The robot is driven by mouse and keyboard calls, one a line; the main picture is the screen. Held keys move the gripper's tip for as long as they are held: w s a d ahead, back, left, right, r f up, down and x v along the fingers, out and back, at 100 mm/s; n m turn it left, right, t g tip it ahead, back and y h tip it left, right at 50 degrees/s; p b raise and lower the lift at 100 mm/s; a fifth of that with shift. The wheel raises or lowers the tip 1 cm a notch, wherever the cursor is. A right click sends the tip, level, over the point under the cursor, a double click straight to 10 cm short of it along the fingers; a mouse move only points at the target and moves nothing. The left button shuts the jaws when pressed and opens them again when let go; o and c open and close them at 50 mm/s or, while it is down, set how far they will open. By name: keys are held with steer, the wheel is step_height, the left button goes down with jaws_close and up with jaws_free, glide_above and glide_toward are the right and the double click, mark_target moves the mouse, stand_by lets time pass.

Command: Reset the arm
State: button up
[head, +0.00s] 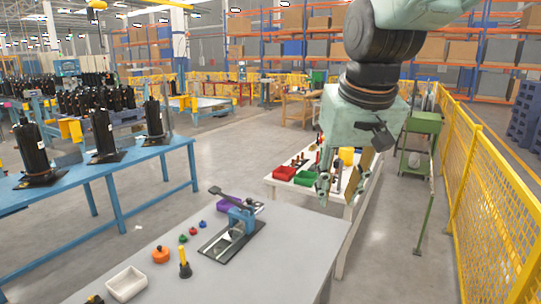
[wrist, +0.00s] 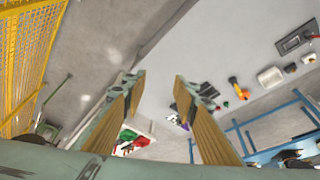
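My gripper (head: 324,188) hangs in the air at the right of the head view, above the right end of the grey table (head: 305,235). In the wrist view my gripper (wrist: 160,82) shows its two fingers spread apart with nothing between them. The arm comes down from the top right of the head view. The fingertips appear clear of the table and of everything on it.
The table holds a blue press-like fixture (head: 238,218), a white tray (head: 127,283), a yellow-handled tool (head: 184,263) and small coloured parts. A white bench (head: 345,211) with red and green bins stands behind. Yellow mesh fencing (head: 490,190) bounds the right; blue table (head: 110,170) left.

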steer(key=s+d+f, duration=0.1)
steer(key=s+d, duration=0.2)
steer(key=s, duration=1.1)
steer(key=s+d+f+m, duration=0.1)
steer(key=s+d+f, duration=0.1)
steer(key=s, duration=1.3)
steer(key=shift+d+f, duration=0.2)
steer(key=shift+d, duration=0.55)
steer(key=shift+w, duration=0.1)
steer(key=shift+f, duration=0.1)
step_height(320, 180, down, 10)
steer(key=b, duration=1)
steer(key=shift+f+b, duration=0.25)
steer(key=shift+b, duration=0.05)
steer(key=shift+r, duration=0.1)
